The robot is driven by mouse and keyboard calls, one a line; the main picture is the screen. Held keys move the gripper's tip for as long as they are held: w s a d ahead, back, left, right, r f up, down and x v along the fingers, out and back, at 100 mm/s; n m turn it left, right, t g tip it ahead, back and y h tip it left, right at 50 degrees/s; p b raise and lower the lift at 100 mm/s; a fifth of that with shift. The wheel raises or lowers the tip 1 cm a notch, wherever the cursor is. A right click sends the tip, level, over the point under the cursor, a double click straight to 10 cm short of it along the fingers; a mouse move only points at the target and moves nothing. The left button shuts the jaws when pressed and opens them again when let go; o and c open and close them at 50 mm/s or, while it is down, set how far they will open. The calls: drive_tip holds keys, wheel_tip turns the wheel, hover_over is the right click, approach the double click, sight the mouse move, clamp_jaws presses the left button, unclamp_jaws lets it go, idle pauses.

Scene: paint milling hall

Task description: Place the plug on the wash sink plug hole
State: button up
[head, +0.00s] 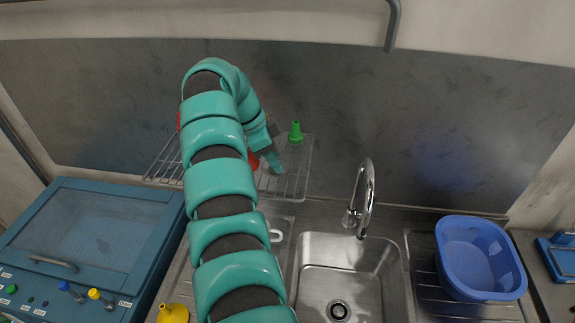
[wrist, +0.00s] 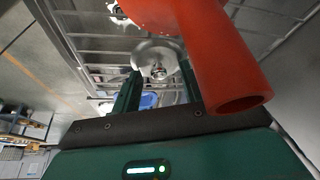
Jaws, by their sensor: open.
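A round silver disc with a small knob, which looks like the plug (wrist: 157,54), shows between and beyond my fingertips in the wrist view, at the wire rack. I cannot make it out in the head view, where my gripper (head: 279,165) covers that part of the rack. My gripper (wrist: 160,76) is open and empty, its two dark green fingers on either side of the disc in the picture. I cannot tell if they touch it. The plug hole (head: 339,311) is in the floor of the steel wash sink (head: 350,256), at the bottom of the head view.
A red funnel (wrist: 215,55) is very close to my gripper's right finger. A green funnel (head: 296,133) stands on the wire rack (head: 305,165). A tall tap (head: 367,200) rises behind the sink. A blue tub (head: 480,258) stands right, a yellow funnel (head: 173,314) front left.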

drive_tip(key=shift+a, duration=0.1)
clamp_jaws()
idle(0.3)
